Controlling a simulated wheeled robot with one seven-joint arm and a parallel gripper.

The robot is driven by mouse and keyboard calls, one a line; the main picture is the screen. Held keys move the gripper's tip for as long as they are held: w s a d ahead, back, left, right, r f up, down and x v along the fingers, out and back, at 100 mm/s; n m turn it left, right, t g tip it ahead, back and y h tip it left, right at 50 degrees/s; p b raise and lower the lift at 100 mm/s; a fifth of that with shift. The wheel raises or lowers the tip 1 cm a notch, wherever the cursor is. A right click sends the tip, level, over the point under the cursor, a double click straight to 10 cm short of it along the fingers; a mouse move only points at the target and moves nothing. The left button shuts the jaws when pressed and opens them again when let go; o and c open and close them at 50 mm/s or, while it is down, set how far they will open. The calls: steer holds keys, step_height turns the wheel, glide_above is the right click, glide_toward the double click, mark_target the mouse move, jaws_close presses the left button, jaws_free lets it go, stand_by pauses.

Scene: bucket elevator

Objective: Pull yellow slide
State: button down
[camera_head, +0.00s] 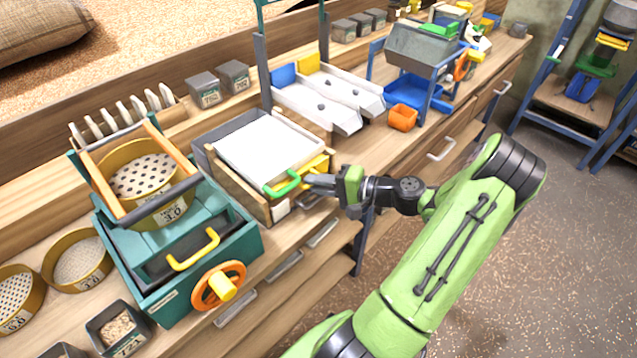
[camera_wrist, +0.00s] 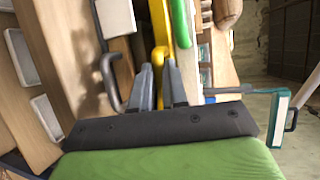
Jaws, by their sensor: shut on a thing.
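My gripper (camera_head: 308,181) reaches in from the right at the box's front. In the wrist view the slide's yellow bar (camera_wrist: 160,38) runs down between the two fingers of my gripper (camera_wrist: 159,72), which are shut on it. The green handle (camera_wrist: 180,24) is right beside the bar there. In the head view my fingers hide part of the slide's front.
A teal sieve machine (camera_head: 190,255) with an orange wheel (camera_head: 219,285) stands to the left of the box. Drawer handles (camera_head: 322,233) line the bench front; the floor at right is open.

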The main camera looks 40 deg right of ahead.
steer(key=shift+s+p, duration=0.4)
steer(key=shift+s, duration=0.55)
steer(key=shift+f, duration=0.15)
steer(key=c, duration=1.1)
jaws_free()
steer(key=shift+s, duration=0.1)
steer(key=shift+c, duration=0.2)
steer(key=shift+d, duration=0.1)
steer(key=p+v, duration=0.3)
steer(key=v, duration=1.2)
steer(key=shift+s+r+p, duration=0.25)
steer(key=shift+s+p, duration=0.05)
steer(key=shift+p, duration=0.05)
